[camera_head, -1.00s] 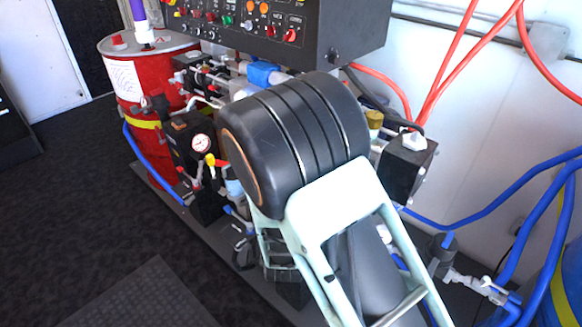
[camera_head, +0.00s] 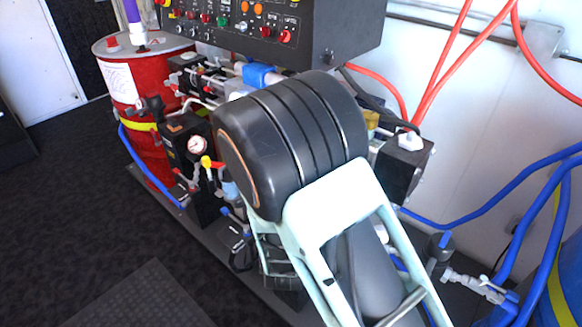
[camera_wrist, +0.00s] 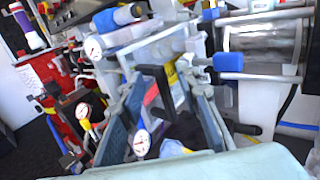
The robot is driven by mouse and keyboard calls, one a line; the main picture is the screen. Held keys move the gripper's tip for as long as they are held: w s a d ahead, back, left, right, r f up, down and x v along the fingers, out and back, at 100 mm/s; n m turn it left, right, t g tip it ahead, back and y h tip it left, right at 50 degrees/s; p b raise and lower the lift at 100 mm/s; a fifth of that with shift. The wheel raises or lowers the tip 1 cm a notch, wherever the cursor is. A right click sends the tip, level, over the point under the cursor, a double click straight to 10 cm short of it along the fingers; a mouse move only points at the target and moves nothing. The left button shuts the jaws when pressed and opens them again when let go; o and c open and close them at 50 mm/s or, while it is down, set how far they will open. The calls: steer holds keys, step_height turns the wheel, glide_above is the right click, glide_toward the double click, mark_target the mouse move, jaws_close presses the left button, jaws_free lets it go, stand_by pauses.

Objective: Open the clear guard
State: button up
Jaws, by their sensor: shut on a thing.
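My gripper (camera_wrist: 165,88) shows in the wrist view, with a grey-blue finger on each side of a black handle (camera_wrist: 154,80). It is shut on this handle, though the exact contact is hard to make out. A see-through panel in a metal frame, which looks like the clear guard (camera_wrist: 262,48), is at the upper right of the wrist view. Whether the handle belongs to it is unclear. In the head view my own arm hides the gripper, the handle and the guard.
The black control panel (camera_head: 270,28) hangs above the machine. A red drum (camera_head: 132,85) stands at the left. Pressure gauges (camera_head: 198,145), blue hoses (camera_head: 490,195) and red hoses (camera_head: 455,60) crowd the space around my arm. The dark floor (camera_head: 65,210) at the left is clear.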

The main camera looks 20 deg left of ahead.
steer(key=v, duration=1)
steer(key=shift+s, duration=0.4)
steer(key=shift+a, duration=0.15)
